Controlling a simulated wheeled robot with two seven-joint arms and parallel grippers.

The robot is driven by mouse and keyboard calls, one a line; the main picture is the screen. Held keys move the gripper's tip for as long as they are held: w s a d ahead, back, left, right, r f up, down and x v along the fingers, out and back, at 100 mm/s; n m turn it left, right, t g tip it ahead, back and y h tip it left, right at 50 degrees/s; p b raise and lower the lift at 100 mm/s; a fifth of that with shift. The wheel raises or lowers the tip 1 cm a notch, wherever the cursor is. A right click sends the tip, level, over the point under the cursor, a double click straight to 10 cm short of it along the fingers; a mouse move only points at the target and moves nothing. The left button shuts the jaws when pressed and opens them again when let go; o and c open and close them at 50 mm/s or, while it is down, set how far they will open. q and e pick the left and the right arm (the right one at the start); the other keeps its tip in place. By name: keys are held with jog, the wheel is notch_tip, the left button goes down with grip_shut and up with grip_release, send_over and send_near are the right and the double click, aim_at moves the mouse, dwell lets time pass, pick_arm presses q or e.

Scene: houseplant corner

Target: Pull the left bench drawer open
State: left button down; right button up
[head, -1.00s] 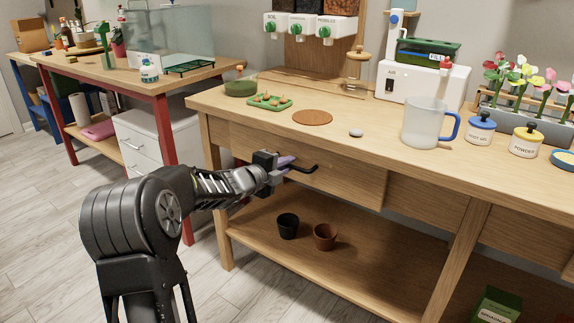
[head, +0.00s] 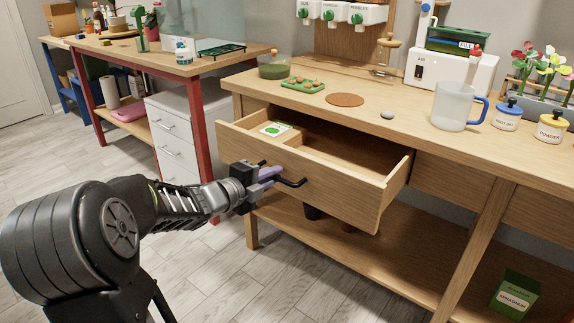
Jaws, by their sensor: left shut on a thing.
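The left bench drawer (head: 330,188) is wooden and stands pulled out from under the bench top in the head view. Its inside shows, with a white and green packet (head: 276,130) lying at its left end. My left gripper (head: 268,175) is shut on the dark bar handle (head: 292,182) on the drawer's front. The handle's right end sticks out past the fingers. My right gripper is not in view.
The wooden bench top (head: 410,117) holds a green seedling tray (head: 303,85), a cork mat (head: 345,100), a grey stone (head: 387,115) and a clear jug (head: 452,107). A green box (head: 515,294) stands low at the right. A white drawer cabinet (head: 172,140) stands to the left.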

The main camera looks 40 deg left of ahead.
pick_arm(q)
jog(key=shift+f+v, duration=0.15)
jog(key=shift+v, duration=0.55)
jog(key=shift+f+v, duration=0.15)
jog(key=shift+v, duration=0.5)
jog(key=shift+s, duration=0.1)
jog(key=c, duration=1.8)
grip_release()
jog(key=p+v, duration=0.2)
jog(key=v, duration=0.5)
jog(key=shift+s+d, duration=0.1)
jog(key=shift+s, duration=0.25)
